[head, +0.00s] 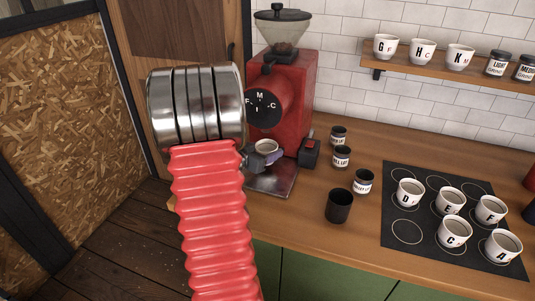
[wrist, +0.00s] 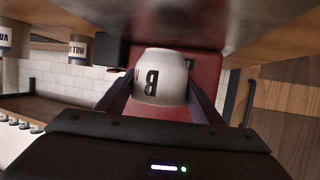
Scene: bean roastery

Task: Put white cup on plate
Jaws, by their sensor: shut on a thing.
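A white cup (head: 266,146) is at the front of the red grinder, below its dial, with its open top facing up. In the wrist view the cup (wrist: 160,78) shows a black letter B upside down. My gripper (head: 262,157) is shut on this cup, with one dark finger on each side of it in the wrist view. A grey metal plate (head: 272,182) lies at the grinder's foot, below the cup. I cannot tell whether the cup touches the plate. My red ribbed arm hides part of this area.
The red grinder (head: 285,105) stands behind the cup. Several dark canisters and a black cup (head: 339,206) stand to its right on the wooden counter (head: 315,235). A black mat (head: 407,262) holds several lettered white cups. A shelf (head: 425,68) is above.

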